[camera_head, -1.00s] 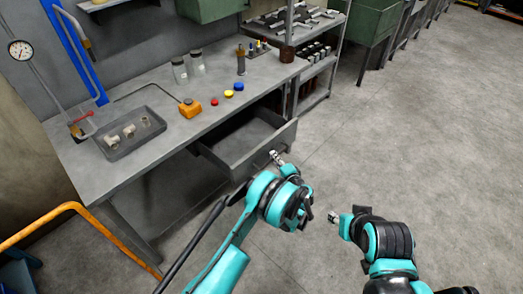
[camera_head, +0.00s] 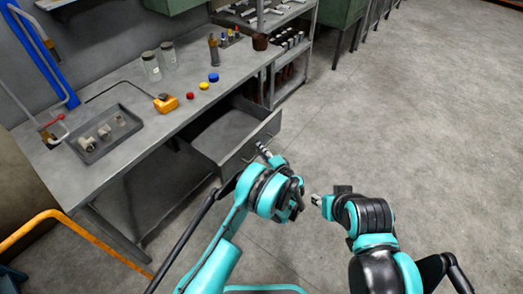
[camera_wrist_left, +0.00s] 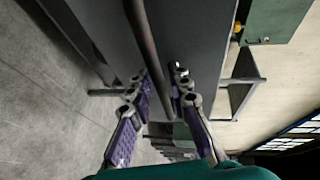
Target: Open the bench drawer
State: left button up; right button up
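The bench drawer (camera_head: 232,158) stands pulled out from under the grey workbench (camera_head: 100,172) in the head view, its inside showing empty. A thin bar handle (camera_head: 246,159) is on its front. My left gripper (camera_head: 263,150) is at the drawer front, close by the handle. In the left wrist view my left gripper (camera_wrist_left: 165,78) has its two fingers apart, with a dark bar (camera_wrist_left: 146,40) running between them; I cannot tell whether they touch it. My right gripper (camera_head: 316,200) is over the floor, away from the drawer, its fingers too small to read.
On the bench are a grey tray (camera_head: 88,157) with fittings, an orange box (camera_head: 166,104), coloured buttons and glass jars (camera_head: 152,67). A metal shelf (camera_head: 290,62) stands beyond the bench. An orange rail (camera_head: 70,218) is at lower left. The floor at right is clear.

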pick_arm(q)
jog(key=v, duration=1.2)
jog(key=s+a+r+n+g+h, duration=0.2)
jog(key=a+r+n+g, duration=0.25)
jog(key=a+r, duration=1.15)
jog(key=s+a+r+n+h, duration=0.1)
jog(key=s+a+n+h, duration=0.1)
jog(key=s, duration=0.6)
jog(key=s+a+r+n+g+h, duration=0.1)
jog(key=s+a+r+n, duration=0.1)
jog(key=s, duration=0.6)
jog(key=s+a+r+n+g+h, duration=0.1)
jog(key=s+a, duration=0.3)
jog(key=s, duration=0.4)
jog(key=shift+a+r+n+h, duration=0.3)
jog(key=shift+r+n+h, duration=0.25)
jog(key=shift+n+h, duration=0.3)
